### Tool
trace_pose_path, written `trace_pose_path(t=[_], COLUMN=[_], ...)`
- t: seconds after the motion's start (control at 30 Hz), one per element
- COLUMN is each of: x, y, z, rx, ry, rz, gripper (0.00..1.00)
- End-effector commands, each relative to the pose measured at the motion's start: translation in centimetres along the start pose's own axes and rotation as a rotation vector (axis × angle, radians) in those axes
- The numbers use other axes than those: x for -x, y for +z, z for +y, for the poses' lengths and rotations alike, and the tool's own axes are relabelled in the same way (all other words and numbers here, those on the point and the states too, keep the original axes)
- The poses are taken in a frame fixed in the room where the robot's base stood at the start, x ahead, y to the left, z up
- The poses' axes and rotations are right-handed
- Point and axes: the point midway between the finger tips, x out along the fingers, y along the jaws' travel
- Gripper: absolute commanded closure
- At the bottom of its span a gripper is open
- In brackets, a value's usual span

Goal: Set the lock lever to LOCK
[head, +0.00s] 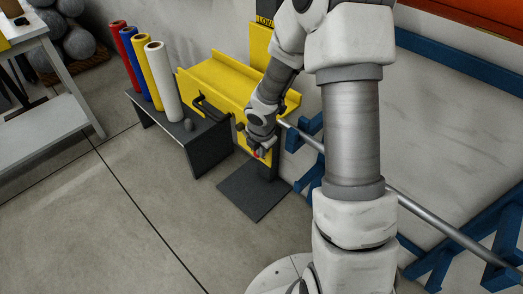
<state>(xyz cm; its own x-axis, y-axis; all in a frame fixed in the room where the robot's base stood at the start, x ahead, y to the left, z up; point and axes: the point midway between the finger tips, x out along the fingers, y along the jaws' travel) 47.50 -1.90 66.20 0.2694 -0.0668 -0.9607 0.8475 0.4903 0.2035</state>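A yellow machine (224,84) stands against the wall, on a dark post and floor plate (253,194). My gripper (258,155) points down in front of the machine's right part, above the plate. The gripper is small and partly hidden by my wrist, so I cannot tell whether its fingers are open or shut. A small red piece shows right at the gripper's tip; I cannot tell whether it is the lock lever or whether I touch it. No LOCK marking is readable.
A black handle (207,109) sits on the machine's left front. A dark bench (203,146) holds red, blue, yellow and white rolls (164,82). A steel bar (427,218) on blue supports (438,262) runs along the right. Open floor (130,220) lies at lower left.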

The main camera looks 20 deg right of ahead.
Motion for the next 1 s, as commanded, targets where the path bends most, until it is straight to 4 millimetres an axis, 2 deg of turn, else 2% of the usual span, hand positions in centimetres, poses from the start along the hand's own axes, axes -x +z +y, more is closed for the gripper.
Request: trace_pose_path(t=[0.1,0.4,0.7,1.0], x=[-1.4,-3.3,-4.4,-4.6], y=[-0.3,-0.7,-0.9,-0.9], z=[0.1,0.8,1.4,1.5], rx=[0.000,0.000,0.000,0.000], ry=[-0.001,-0.003,-0.002,-0.002], rz=[0.001,0.002,0.001,0.001], gripper=[1.00,1.00,1.00,1.00])
